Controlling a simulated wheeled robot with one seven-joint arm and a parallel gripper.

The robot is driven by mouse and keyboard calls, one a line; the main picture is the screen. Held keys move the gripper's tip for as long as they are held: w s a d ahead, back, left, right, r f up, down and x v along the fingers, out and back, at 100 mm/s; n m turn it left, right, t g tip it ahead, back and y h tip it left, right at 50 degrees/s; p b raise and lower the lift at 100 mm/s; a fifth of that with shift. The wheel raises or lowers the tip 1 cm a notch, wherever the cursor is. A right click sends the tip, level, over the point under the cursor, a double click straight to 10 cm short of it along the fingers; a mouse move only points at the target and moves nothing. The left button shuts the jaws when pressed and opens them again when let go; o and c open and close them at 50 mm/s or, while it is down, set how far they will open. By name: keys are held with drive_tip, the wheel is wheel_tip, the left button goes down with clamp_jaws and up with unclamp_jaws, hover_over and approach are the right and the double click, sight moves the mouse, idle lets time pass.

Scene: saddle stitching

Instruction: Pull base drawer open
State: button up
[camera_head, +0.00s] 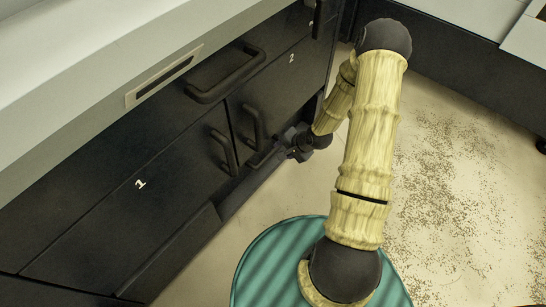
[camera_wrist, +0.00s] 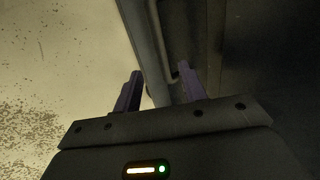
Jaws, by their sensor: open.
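The dark cabinet front (camera_head: 130,205) stands on the left in the head view, with doors marked 1 and 2 above a low base strip (camera_head: 182,252). I cannot tell for certain which panel is the base drawer. My gripper (camera_head: 268,156) is low at the cabinet front, just under the vertical door handles. In the wrist view my gripper (camera_wrist: 160,88) is open, its two purple fingers apart. A dark edge (camera_wrist: 148,45) runs between them, and a thin bent bar (camera_wrist: 174,72) lies close to the right finger. Contact is too dark to tell.
Two vertical door handles (camera_head: 223,152) stick out just above my gripper. An upper drawer handle (camera_head: 226,74) juts out below the pale countertop (camera_head: 75,70). Speckled floor (camera_head: 455,200) is open on the right, with another dark cabinet (camera_head: 470,55) behind it.

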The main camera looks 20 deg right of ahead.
sight(271, 155)
drive_tip(key=b+x, duration=0.4)
drive_tip(key=x, duration=0.5)
drive_tip(key=shift+f, duration=0.1)
drive_tip(key=shift+d, duration=0.1)
clamp_jaws()
